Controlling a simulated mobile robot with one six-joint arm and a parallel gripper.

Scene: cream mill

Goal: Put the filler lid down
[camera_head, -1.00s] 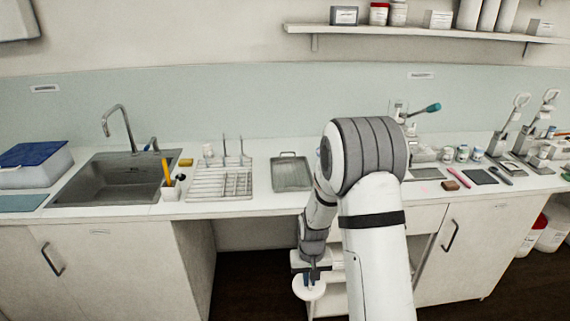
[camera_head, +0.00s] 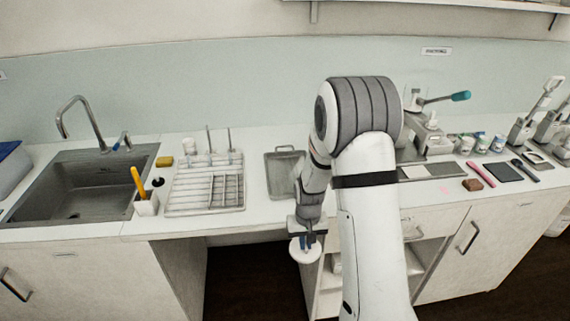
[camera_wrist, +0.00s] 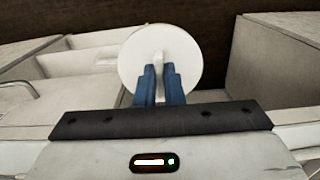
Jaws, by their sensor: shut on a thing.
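The filler lid (camera_head: 303,256) is a round white disc with a small upright grip at its middle. My gripper (camera_head: 306,241) is shut on that grip and holds the lid in the air, in front of the counter's front edge and lower than the worktop. In the wrist view the lid (camera_wrist: 181,50) faces the camera, and the blue fingers of my gripper (camera_wrist: 160,75) close on its grip. The underside of the lid is hidden.
A grey metal tray (camera_head: 272,187) lies on the counter, partly behind my arm. A white rack (camera_head: 205,208), a cup with a yellow brush (camera_head: 147,205) and a sink (camera_head: 80,212) are left. A press with a teal handle (camera_head: 430,137) stands right.

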